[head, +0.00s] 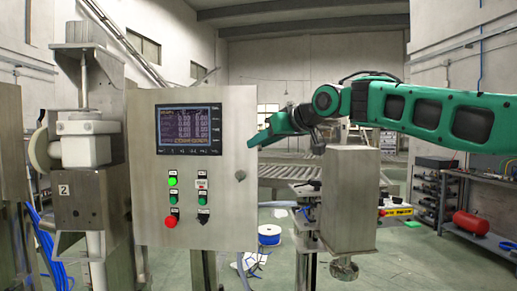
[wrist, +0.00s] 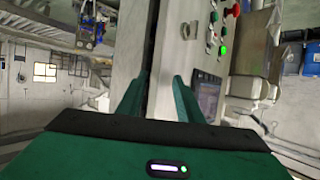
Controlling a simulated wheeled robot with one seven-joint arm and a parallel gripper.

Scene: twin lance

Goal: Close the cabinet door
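The cabinet (head: 225,110) is a grey metal box on a post, left of centre in the head view. Its front door carries a display screen (head: 188,128) and several buttons. In the wrist view the button-bearing door (wrist: 178,25) runs beside a dark gap (wrist: 152,50), with another pale metal face left of it. My gripper (head: 258,139) is at the cabinet's right edge in the head view. In the wrist view my gripper (wrist: 160,78) has its two green fingers apart, one either side of the dark gap. Contact with the cabinet cannot be told.
A metal post with a box (head: 348,200) stands right of the cabinet, below my arm. A machine column (head: 88,150) stands to the left. A shelf with a red cylinder (head: 471,222) is at the far right. A cable spool (head: 269,235) lies on the floor behind.

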